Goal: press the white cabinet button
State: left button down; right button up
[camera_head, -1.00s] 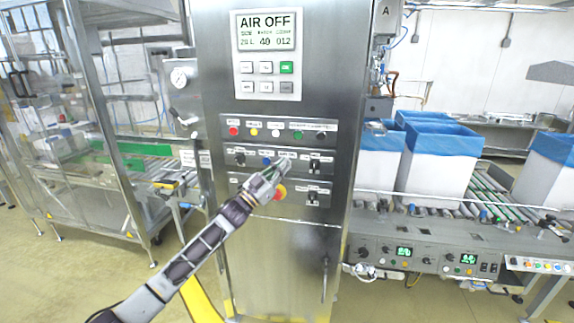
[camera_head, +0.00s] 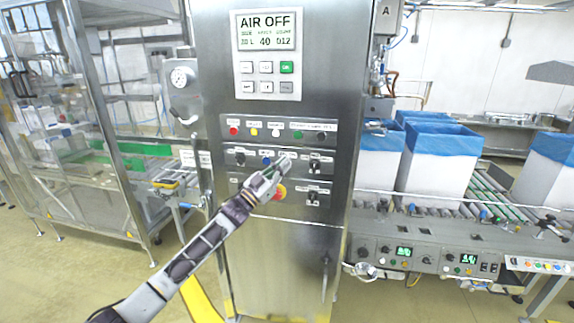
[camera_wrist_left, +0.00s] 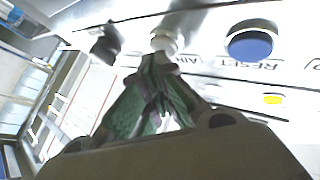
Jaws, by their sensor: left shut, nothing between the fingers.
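My left gripper (camera_head: 281,167) is shut and empty, its fingertips at the second button row of the steel cabinet (camera_head: 285,220). In the left wrist view the shut fingertips (camera_wrist_left: 158,62) overlap the lower edge of a round white button (camera_wrist_left: 165,40); I cannot tell if they touch it. That button lies between a blue button marked RESET (camera_wrist_left: 250,42) and a black knob (camera_wrist_left: 106,45). In the head view the fingers largely hide it, just right of the blue button (camera_head: 266,161). Another white button (camera_head: 276,133) shows in the row above. My right gripper is out of view.
A red button with a yellow surround (camera_head: 279,193) sits right beside my gripper. A black selector (camera_head: 314,167) is to the right. The display (camera_head: 267,31) above reads AIR OFF. A conveyor with blue-lined white boxes (camera_head: 437,165) stands at right, a framed machine (camera_head: 110,120) at left.

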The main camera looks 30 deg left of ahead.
pick_arm(q)
jog(key=shift+w, duration=0.15)
dwell(0.8)
jog(key=shift+s+d+p, duration=0.15)
jog(key=shift+s+p, duration=0.15)
jog(key=shift+s, duration=0.45)
jog(key=shift+s, duration=0.1)
jog(key=s+p, duration=0.1)
jog(key=s, duration=0.1)
jog(key=s+d, duration=0.1)
jog(key=s, duration=0.1)
jog(key=shift+s+d+p, duration=0.1)
jog(key=shift+s+p, duration=0.25)
jog(key=shift+p, duration=0.05)
jog(key=shift+f, duration=0.1)
dwell(0.8)
